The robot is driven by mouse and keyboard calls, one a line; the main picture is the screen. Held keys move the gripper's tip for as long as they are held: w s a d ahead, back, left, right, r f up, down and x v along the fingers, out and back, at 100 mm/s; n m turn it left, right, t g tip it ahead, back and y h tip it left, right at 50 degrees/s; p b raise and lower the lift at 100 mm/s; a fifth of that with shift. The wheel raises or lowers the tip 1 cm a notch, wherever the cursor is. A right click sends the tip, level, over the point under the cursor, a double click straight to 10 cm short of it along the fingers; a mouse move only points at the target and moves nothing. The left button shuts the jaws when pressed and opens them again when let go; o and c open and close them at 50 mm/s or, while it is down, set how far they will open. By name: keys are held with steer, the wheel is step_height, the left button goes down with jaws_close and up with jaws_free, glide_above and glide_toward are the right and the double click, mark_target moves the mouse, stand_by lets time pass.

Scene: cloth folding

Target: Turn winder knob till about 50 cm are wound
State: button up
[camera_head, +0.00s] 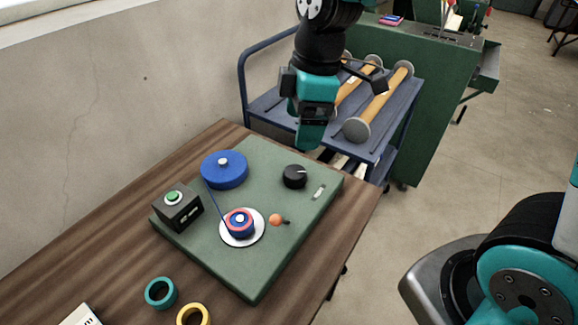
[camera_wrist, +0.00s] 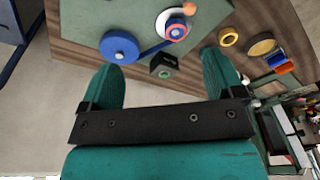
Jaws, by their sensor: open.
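A green winder board (camera_head: 270,255) lies on the wooden table. On it a blue supply spool (camera_head: 224,172) feeds a blue strip to a small red and blue reel (camera_head: 238,222) on a white disc (camera_head: 256,232). An orange crank knob (camera_head: 275,220) sits right of the disc. A black dial knob (camera_head: 294,176) stands near the board's right side. My gripper (camera_head: 310,143) is open and empty, above and beyond the board's far edge. In the wrist view the spool (camera_wrist: 119,47), reel (camera_wrist: 176,27) and orange knob (camera_wrist: 187,6) lie beyond the open fingers (camera_wrist: 163,64); the dial is not visible.
A black box with a green button (camera_head: 178,209) stands on the board's left. A teal ring (camera_head: 160,293) and a yellow ring (camera_head: 193,316) lie near the table's front. A blue cart (camera_head: 275,105) with rolls stands behind the table. A wall borders the left.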

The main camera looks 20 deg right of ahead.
mark_target(295, 171)
steer(key=w+d+f+n+h+p, duration=0.25)
steer(key=w+f+n, duration=0.25)
steer(key=w+n, duration=0.3)
steer(key=shift+m+y, duration=0.35)
steer(key=shift+m, duration=0.35)
steer(key=f, duration=0.5)
steer(key=f+p, duration=0.1)
steer(key=f, duration=0.5)
steer(key=w+f, duration=0.1)
steer(key=f, duration=0.5)
steer(key=c, duration=0.9)
steer(key=shift+f+m, duration=0.1)
steer(key=shift+m, duration=0.3)
